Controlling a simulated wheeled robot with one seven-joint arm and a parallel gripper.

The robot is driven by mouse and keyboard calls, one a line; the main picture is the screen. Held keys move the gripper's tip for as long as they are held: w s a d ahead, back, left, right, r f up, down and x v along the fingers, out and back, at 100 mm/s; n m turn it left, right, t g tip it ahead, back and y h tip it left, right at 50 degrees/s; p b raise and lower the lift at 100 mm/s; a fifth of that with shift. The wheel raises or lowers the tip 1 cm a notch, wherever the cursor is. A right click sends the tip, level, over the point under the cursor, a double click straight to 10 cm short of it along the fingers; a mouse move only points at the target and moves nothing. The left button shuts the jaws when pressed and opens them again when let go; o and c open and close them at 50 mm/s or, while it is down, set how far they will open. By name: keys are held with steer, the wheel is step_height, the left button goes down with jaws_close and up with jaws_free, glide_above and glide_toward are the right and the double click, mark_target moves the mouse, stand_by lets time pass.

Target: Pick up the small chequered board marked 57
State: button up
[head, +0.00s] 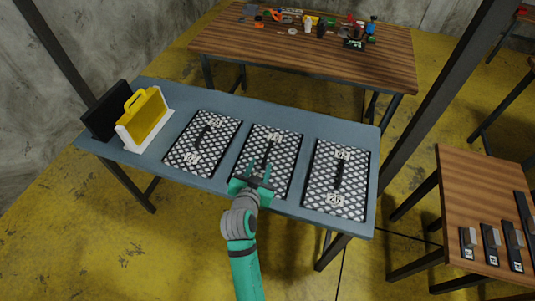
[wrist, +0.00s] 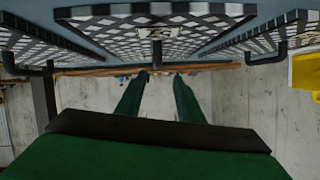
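Three black-and-white chequered boards lie on a blue-grey table: a left one (head: 203,144), a middle one (head: 283,152) and a right one (head: 324,176). Each has a dark bar handle and white number labels too small to read surely, so I cannot tell which is 57. My gripper (head: 259,169) is open and empty over the middle board, hiding part of it. In the wrist view, the open gripper (wrist: 157,90) points towards the middle board's dark handle (wrist: 157,57), which lines up between the fingers. A label (wrist: 158,33) shows there, partly blocked.
The blue-grey table (head: 228,109) also bears a white holder (head: 131,139) with a yellow board (head: 146,117) and a black panel (head: 105,112) at left. A wooden table (head: 240,40) with small items stands behind. Dark posts rise on both sides.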

mark_target(267, 153)
steer(key=x, duration=0.5)
steer(key=shift+w+d+r, duration=0.15)
steer(key=x, duration=0.5)
steer(key=shift+d+f, duration=0.2)
steer(key=shift+f, duration=0.05)
steer(key=shift+w+d+f, duration=0.15)
steer(key=shift+w+d, duration=0.05)
steer(key=shift+w, duration=0.05)
steer(key=shift+a, duration=0.1)
jaws_close()
